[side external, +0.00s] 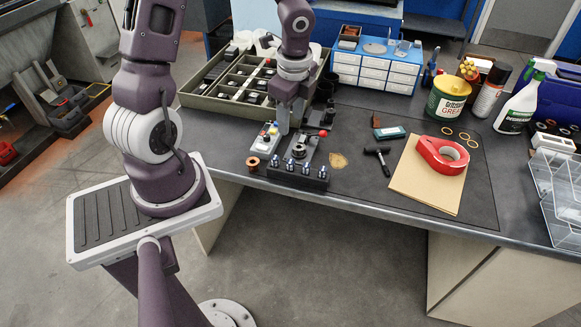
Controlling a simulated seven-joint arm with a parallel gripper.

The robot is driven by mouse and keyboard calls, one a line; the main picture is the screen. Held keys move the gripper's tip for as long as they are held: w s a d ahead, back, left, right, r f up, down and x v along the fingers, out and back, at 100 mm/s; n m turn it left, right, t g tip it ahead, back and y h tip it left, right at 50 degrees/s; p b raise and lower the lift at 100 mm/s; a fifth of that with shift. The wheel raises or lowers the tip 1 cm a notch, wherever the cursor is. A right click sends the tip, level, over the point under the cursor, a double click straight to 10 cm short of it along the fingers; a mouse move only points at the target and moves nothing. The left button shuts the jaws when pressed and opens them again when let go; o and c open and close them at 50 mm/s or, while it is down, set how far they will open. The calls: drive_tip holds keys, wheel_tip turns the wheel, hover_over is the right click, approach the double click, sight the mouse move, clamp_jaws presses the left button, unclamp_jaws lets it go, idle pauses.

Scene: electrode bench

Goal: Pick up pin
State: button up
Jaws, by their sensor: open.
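My gripper (284,124) points down over the bench, near the front edge and just in front of the compartment tray. Its jaws are open, though the gap between them is hard to make out at this size. Below and to its right, a dark block (297,177) holds a row of several small upright pins (300,167) with bluish-silver tops. A dark fixture (299,150) with a round part and a red knob stands behind the block. I cannot tell which piece is the task's pin. I see nothing held in the gripper.
A copper-coloured ring (253,163) lies near the front edge. The compartment tray (200,99) is behind. The mat's front middle (345,190) is clear.

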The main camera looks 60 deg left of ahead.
sight(290, 169)
drive_tip(key=f+m, duration=0.1)
drive_tip(key=f, duration=0.1)
drive_tip(key=f+m+h, duration=0.1)
drive_tip(key=f, duration=0.4)
drive_tip(key=shift+w+a+f+m+h, duration=0.35)
drive_tip(key=shift+m+h, duration=0.05)
drive_tip(key=f, duration=0.7)
drive_tip(key=shift+s+a, duration=0.15)
drive_tip(key=shift+s, duration=0.15)
drive_tip(key=shift+r, duration=0.1)
clamp_jaws()
